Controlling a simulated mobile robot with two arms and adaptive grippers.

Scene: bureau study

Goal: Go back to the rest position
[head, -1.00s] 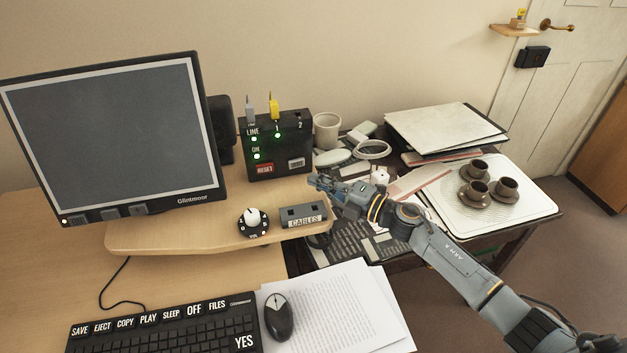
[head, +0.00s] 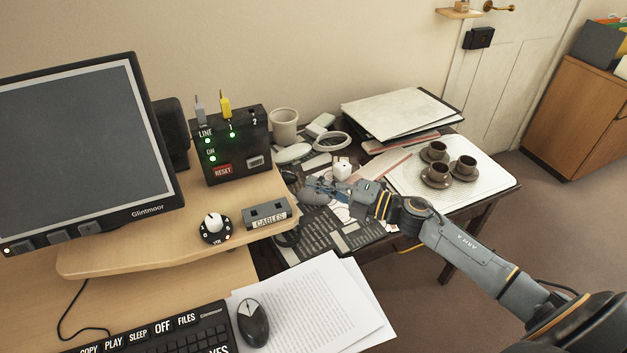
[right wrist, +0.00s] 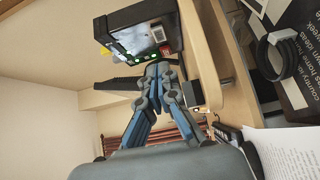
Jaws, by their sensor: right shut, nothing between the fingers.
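My right gripper (head: 312,190) is shut and empty. In the head view its arm comes in from the lower right, and the fingers point left over the cluttered dark side table (head: 330,235), right of the monitor shelf (head: 150,255). In the right wrist view the gripper's fingers (right wrist: 160,80) are together, with the black router box (right wrist: 140,40) behind them. In the head view the router box (head: 235,145) stands on the shelf with a grey and a yellow plug on top and green lights. My left gripper is not in view.
The cable box (head: 267,215) and a dial (head: 214,228) sit on the shelf near the fingers. A white tray (head: 490,185) with several brown cups lies under and behind my right arm. A mug (head: 284,126), papers (head: 320,305), a mouse (head: 252,322) and a monitor (head: 80,150) surround it. Floor is open at right.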

